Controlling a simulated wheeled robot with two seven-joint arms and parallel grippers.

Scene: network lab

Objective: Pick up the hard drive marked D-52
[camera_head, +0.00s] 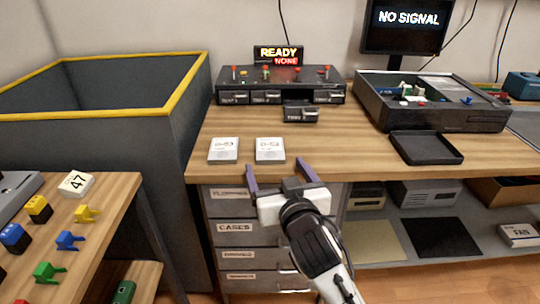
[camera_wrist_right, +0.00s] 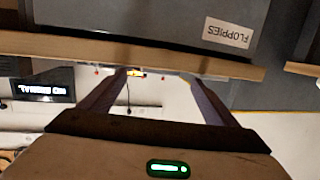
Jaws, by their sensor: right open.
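Two pale, flat hard drives lie side by side on the wooden workbench in the head view, a left one (camera_head: 223,150) and a right one (camera_head: 270,150). Their labels are small and blurred; the right one looks like D-52, but I cannot be sure. My right gripper (camera_head: 275,165) is open and empty at the bench's front edge, just on the near side of the right drive. In the right wrist view its two fingers (camera_wrist_right: 158,76) stand apart with nothing between them; no drive shows there. My left gripper is not in view.
A black tray (camera_head: 426,147) and an open dark case (camera_head: 432,120) are to the right. Labelled drawers (camera_head: 235,228) are under the bench front. A deep yellow-rimmed bin (camera_head: 190,90) stands left.

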